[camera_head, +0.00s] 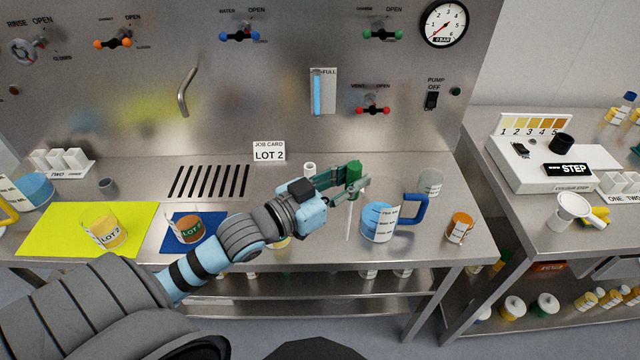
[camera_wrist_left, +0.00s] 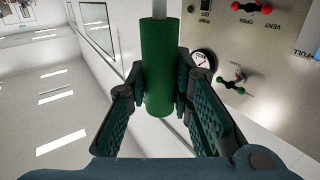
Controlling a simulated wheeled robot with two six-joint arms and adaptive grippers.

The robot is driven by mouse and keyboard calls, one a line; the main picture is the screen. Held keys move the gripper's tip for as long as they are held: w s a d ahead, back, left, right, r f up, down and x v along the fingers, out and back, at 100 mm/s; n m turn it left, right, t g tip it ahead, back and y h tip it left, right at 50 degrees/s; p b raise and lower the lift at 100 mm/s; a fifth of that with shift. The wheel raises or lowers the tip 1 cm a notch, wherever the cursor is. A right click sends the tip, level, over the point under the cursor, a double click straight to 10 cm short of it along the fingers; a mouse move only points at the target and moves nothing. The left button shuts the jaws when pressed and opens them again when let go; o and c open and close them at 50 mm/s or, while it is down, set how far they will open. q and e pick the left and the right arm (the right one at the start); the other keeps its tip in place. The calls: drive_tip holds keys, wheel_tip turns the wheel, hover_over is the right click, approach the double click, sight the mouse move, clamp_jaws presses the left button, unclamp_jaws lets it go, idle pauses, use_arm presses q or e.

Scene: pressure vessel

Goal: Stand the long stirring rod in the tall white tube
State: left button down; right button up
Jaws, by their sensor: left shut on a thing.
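My left gripper (camera_head: 348,186) is shut on the green handle (camera_head: 354,172) of the stirring rod. The rod's thin pale shaft (camera_head: 349,215) hangs about upright below the fingers, over the front part of the steel bench. In the left wrist view the green handle (camera_wrist_left: 157,65) sits between the two fingers (camera_wrist_left: 158,95), with the shaft running out of the top of the picture. A white tube (camera_head: 309,169) stands behind and left of the gripper; its open top shows and its lower part is hidden by the gripper. My right gripper is not in view.
A blue-filled jug (camera_head: 378,221) with a blue handle stands just right of the rod. A clear beaker (camera_head: 430,181) and an orange jar (camera_head: 459,228) stand farther right. A job card (camera_head: 269,151) stands at the back, beside a slotted drain (camera_head: 210,181).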

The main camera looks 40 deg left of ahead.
use_arm(q)
drive_tip(key=w+a+r+n+y+p, duration=0.1)
drive_tip(key=w+a+r+n+y, duration=0.3)
drive_tip(key=w+a+r+y, duration=0.35)
drive_tip(key=w+a+r+n+y+p, duration=0.1)
drive_tip(key=w+a+r+n+y, duration=0.25)
drive_tip(key=a+r, duration=0.6)
wheel_tip(320, 180, down, 21)
drive_tip(key=a+b, duration=0.1)
drive_tip(key=b, duration=0.2)
drive_tip(key=shift+a+y, duration=0.4)
drive_tip(key=shift+f, duration=0.1)
drive_tip(key=c, duration=1.4)
unclamp_jaws()
drive_tip(key=shift+w, duration=0.1)
